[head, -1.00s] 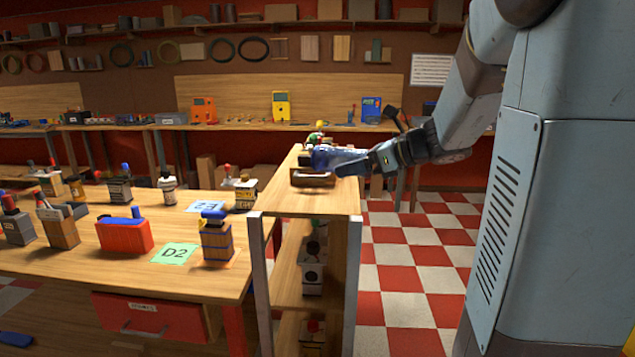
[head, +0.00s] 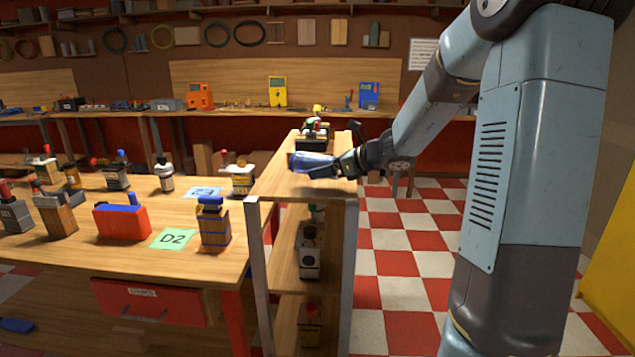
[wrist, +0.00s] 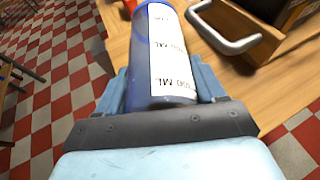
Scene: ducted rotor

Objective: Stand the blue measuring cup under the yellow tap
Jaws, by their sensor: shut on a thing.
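My gripper (head: 336,165) is shut on the blue measuring cup (head: 313,166). The cup lies roughly sideways in the head view, over the top of the narrow wooden shelf unit (head: 285,185). In the wrist view the cup (wrist: 140,52) sits between the fingers, its white label with ML marks facing the camera. Whether it touches the wood is unclear. Behind it on the shelf top is a small group of coloured parts, with a yellow piece (head: 317,108) that may be the yellow tap. It is too small to be sure.
A dark box-like thing (head: 312,143) stands just behind the cup; a metal handle (wrist: 229,32) is close right of the cup in the wrist view. The workbench (head: 130,260) at left holds several bottles and blocks. Checkered floor (head: 405,260) lies right of the shelf.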

